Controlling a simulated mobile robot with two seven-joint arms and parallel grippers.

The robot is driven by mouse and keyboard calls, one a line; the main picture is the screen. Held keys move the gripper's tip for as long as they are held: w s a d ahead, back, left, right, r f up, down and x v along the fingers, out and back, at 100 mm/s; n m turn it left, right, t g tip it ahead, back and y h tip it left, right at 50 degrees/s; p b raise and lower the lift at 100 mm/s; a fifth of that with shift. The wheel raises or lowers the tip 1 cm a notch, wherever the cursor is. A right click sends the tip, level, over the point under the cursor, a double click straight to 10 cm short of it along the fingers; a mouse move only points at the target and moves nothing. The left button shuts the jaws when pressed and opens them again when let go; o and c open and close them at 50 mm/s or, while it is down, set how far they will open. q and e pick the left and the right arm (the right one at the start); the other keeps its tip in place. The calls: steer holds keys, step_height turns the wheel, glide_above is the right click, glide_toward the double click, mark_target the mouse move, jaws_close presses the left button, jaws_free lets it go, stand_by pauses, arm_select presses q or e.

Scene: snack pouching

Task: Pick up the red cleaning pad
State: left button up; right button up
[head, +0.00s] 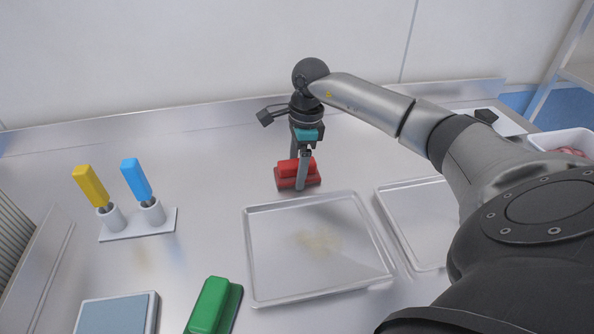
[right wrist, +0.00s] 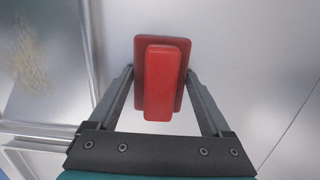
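The red cleaning pad (head: 297,173) stands on the metal counter behind the middle tray, a raised red handle on a wider dark red base. My right gripper (head: 302,172) reaches down over it. In the right wrist view the pad (right wrist: 162,80) lies between the two fingers of the right gripper (right wrist: 160,85), with a gap at each side of the handle. The fingers look open, one on each side of the pad. The pad rests on the counter. My left gripper is not in view.
A metal tray (head: 255,290) with a brownish smear lies in front of the pad, and a second tray (head: 388,192) lies to its right. A green pad (head: 211,305), a blue-grey square (head: 115,315) and a holder (head: 165,222) with yellow and blue handles are at left.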

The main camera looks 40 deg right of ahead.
mark_target(297, 162)
steer(key=c, duration=0.8)
steer(key=shift+r, duration=0.1)
steer(key=shift+r, duration=0.25)
step_height(297, 162, up, 20)
steer(key=p, duration=0.4)
steer(key=shift+f, duration=0.15)
